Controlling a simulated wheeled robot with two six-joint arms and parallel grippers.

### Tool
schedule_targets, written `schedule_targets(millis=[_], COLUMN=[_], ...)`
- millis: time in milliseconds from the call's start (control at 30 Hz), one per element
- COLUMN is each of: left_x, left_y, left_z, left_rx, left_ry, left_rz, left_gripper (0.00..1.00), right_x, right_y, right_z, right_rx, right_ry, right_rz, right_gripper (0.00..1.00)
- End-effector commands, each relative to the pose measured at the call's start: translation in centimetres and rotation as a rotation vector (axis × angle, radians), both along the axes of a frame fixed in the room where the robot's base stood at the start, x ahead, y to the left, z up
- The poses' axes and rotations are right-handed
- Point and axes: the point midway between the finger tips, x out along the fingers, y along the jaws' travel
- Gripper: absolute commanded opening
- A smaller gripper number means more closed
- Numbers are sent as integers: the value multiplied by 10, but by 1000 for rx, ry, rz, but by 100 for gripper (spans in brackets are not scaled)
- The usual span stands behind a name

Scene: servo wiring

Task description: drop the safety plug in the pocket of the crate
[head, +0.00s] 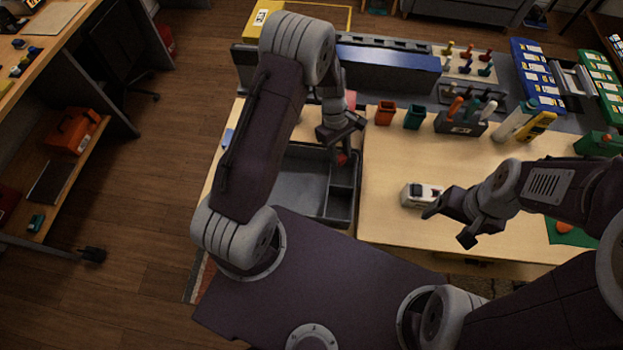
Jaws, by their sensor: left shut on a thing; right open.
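The crate (302,192) is a dark grey open box at the left end of the wooden table, with one large bay and smaller pockets along its right side. My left gripper (341,152) is over the crate's back right part, pointing down. It is shut on a small red-orange thing, apparently the safety plug (342,160), held at the upper right pocket; whether it is above or inside the rim I cannot tell. My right gripper (447,225) is open and empty, beside a white device (421,194) on the table. My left arm hides part of the crate.
A red bin (385,113) and a green bin (414,116) stand behind and right of the crate. A grey tool holder (462,122), a yellow meter (538,126) and a blue box (388,69) are further back. The table's middle is clear.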

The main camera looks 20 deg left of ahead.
Motion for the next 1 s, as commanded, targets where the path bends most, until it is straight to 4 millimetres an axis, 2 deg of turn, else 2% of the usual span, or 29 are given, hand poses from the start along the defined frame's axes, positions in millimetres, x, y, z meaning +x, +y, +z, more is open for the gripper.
schedule_targets(millis=[433, 733, 767, 833, 867, 1000], left_x=[0, 0, 0, 0, 0, 0], left_y=[0, 0, 0, 0, 0, 0], left_z=[-57, -59, -59, -59, -59, -59], left_rx=[0, 0, 0, 0, 0, 0], left_ry=[0, 0, 0, 0, 0, 0], left_rz=[0, -1, -1, -1, -1, -1], left_gripper=[0, 0, 36, 56, 59, 59], right_x=[0, 0, 0, 0, 0, 0], right_y=[0, 0, 0, 0, 0, 0], right_z=[-55, -56, -56, -56, -56, -56], right_rx=[0, 0, 0, 0, 0, 0], right_ry=[0, 0, 0, 0, 0, 0], right_rz=[0, 0, 0, 0, 0, 0], right_gripper=[78, 78, 78, 78, 78, 78])
